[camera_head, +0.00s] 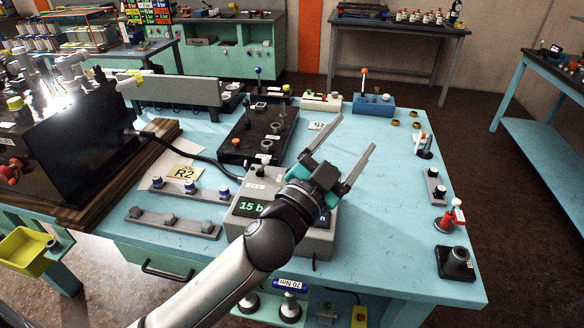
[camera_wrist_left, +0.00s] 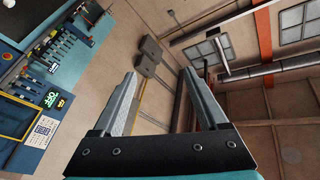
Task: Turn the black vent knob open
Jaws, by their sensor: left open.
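A grey box (camera_head: 318,243) with a green readout starting "15 b" stands at the middle front of the blue table. A small dark knob (camera_head: 259,171) sits on its top left, by a white label; I cannot read the label or tell for sure that this is the vent knob. My left gripper (camera_head: 348,134) is above and right of the box, apart from the knob, fingers spread and empty, pointing up and right. Its arm hides part of the box and readout. The left wrist view shows the open fingers (camera_wrist_left: 160,74) against wall and ceiling. My right gripper is not in view.
A black block with fittings (camera_head: 238,150) lies behind the box. A black hose (camera_head: 187,152) runs left of it to a dark panel (camera_head: 82,135). Grey racks (camera_head: 172,222) lie left. Small fixtures, including a red one (camera_head: 449,220), line the right edge. The table's right middle (camera_head: 385,215) is clear.

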